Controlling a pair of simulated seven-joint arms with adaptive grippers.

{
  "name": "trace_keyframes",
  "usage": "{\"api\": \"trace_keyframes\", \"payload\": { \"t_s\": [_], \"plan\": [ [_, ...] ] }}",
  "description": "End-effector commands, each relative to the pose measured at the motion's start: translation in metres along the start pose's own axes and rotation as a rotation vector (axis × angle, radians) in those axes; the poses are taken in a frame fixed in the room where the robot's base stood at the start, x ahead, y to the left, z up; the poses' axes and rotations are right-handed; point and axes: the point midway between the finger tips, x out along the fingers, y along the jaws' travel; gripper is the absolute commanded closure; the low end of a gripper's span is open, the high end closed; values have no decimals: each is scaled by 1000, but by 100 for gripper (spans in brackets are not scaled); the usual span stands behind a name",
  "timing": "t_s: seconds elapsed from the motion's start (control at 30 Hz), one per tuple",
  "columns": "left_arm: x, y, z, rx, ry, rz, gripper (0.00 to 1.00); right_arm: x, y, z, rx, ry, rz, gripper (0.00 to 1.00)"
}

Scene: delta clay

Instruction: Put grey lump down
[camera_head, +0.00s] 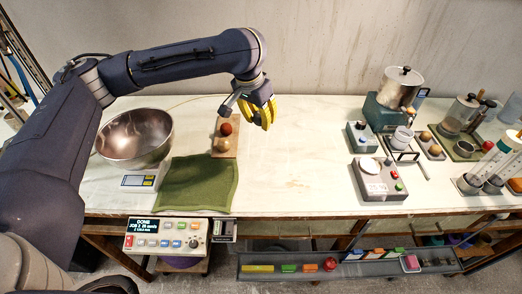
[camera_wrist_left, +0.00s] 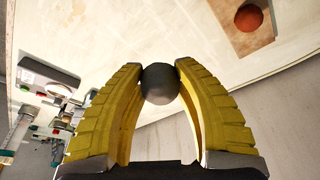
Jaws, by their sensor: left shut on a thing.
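My left gripper (camera_head: 263,112) has yellow ribbed fingers and hangs over the table near the back, just right of a small brown board. In the left wrist view its fingers (camera_wrist_left: 160,80) are shut on a round dark grey lump (camera_wrist_left: 160,84). In the head view the lump is hidden by the fingers. The red-brown lump also shows in the left wrist view (camera_wrist_left: 249,18), on the board at top right. My right gripper is not in view.
A metal bowl (camera_head: 135,135) sits on a scale at the left, beside a green cloth (camera_head: 198,184). Several devices, including a grey button box (camera_head: 379,187) and a metal pot (camera_head: 400,88), stand at the right. The middle of the table (camera_head: 300,165) is clear.

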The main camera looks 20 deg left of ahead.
Motion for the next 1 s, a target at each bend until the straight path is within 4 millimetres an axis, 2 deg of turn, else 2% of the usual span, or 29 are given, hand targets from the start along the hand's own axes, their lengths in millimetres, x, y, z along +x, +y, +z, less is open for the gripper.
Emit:
{"api": "trace_keyframes", "payload": {
  "t_s": [0.03,0.2,0.43,0.6,0.87,1.0],
  "plan": [
    [12,1,4,0,-5,3,100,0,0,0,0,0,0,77],
    [44,1,14,-2,-4,3,100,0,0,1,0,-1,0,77],
    [83,1,24,-2,-2,1,100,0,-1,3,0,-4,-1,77],
    [98,1,28,-2,0,2,100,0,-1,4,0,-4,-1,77],
    [107,1,30,-1,0,1,100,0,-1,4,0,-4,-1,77],
    [120,1,35,-3,-2,1,100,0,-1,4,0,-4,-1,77]
  ]
}}
